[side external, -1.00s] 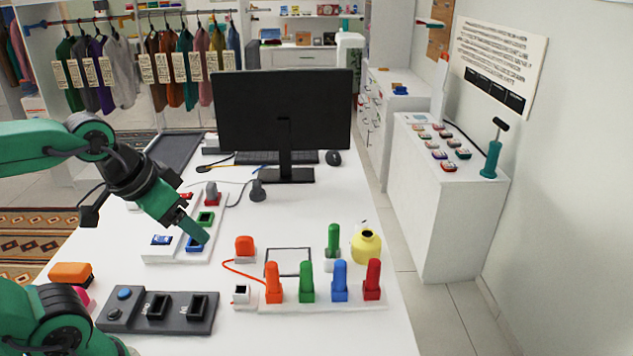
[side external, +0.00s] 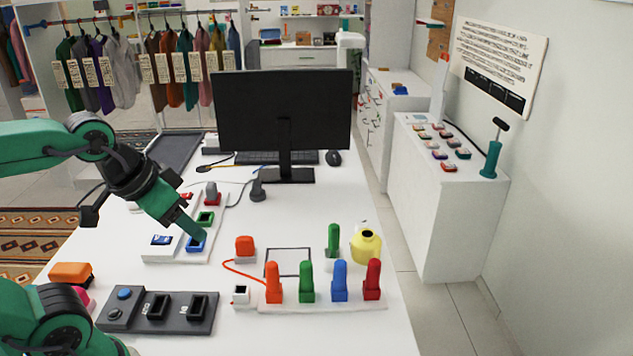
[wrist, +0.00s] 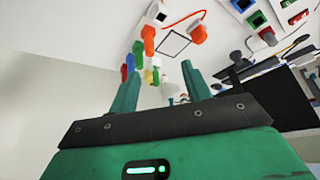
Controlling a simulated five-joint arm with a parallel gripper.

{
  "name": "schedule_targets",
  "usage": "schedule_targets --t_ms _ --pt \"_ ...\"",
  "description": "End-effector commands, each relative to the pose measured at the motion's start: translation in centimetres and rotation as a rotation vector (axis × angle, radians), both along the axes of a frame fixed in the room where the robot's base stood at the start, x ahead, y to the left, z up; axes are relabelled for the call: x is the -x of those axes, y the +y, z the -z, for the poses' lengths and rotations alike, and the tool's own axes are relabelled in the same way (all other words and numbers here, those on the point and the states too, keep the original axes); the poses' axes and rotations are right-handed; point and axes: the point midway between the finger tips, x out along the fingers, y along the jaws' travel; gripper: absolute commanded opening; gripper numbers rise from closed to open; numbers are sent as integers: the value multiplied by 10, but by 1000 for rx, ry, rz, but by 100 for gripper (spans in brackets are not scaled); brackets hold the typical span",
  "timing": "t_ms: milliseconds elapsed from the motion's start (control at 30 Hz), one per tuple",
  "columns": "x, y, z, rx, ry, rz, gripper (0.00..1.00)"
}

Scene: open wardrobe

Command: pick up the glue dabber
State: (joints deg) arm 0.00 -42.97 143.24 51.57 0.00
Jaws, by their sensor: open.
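No label marks the glue dabber. A green-handled upright piece (side external: 333,241) in a white base stands beside a round yellow pot (side external: 367,245) on the white table; it may be the dabber, but I cannot tell for sure. My gripper (side external: 201,237) is over the white block with coloured sockets, left of and well apart from these. In the wrist view my gripper (wrist: 158,85) has its two green fingers spread with nothing held between them. The yellow pot shows small between the fingers in the wrist view (wrist: 149,77).
A front rack holds red, green, blue and orange (side external: 273,283) upright pieces. An orange block (side external: 244,246) has a cord. A dark socket panel (side external: 177,312) lies front left. A monitor (side external: 284,112) stands behind. Bare table lies between the socket block and the orange block.

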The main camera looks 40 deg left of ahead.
Motion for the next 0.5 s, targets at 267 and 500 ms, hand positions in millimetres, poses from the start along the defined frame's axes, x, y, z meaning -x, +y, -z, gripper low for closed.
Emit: schedule_targets --t_ms 267,500 --pt "-3 0 -2 3 4 -3 48" --pt "-23 -2 -11 18 41 -25 48"
